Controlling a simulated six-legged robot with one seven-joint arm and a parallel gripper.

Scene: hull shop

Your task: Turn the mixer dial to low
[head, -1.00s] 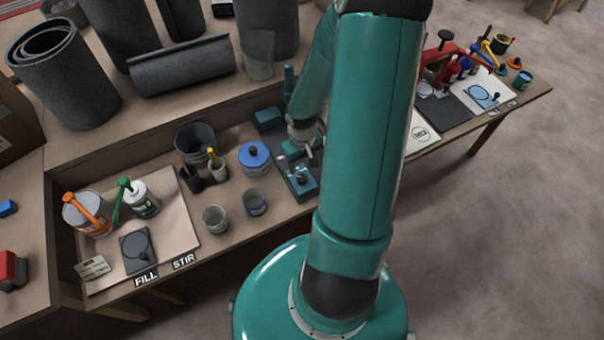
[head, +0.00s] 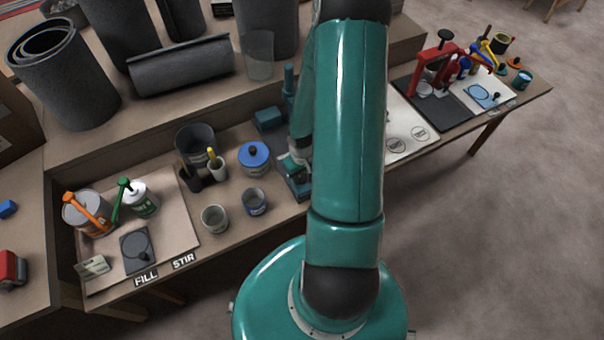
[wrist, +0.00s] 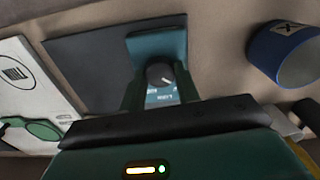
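The mixer (head: 297,188) is a teal unit on a dark mat, left of my arm in the head view. My arm hides part of it. Its dial (wrist: 160,74) is a round black knob with a pale pointer mark, seen in the wrist view. The mark slants toward the lower right. A pale label (wrist: 162,96) with lettering, too small to read surely, lies below the knob. My gripper (wrist: 160,88) is open, with one finger on each side of the dial. I see no clear contact with the knob.
A teal box (head: 268,119) sits behind.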

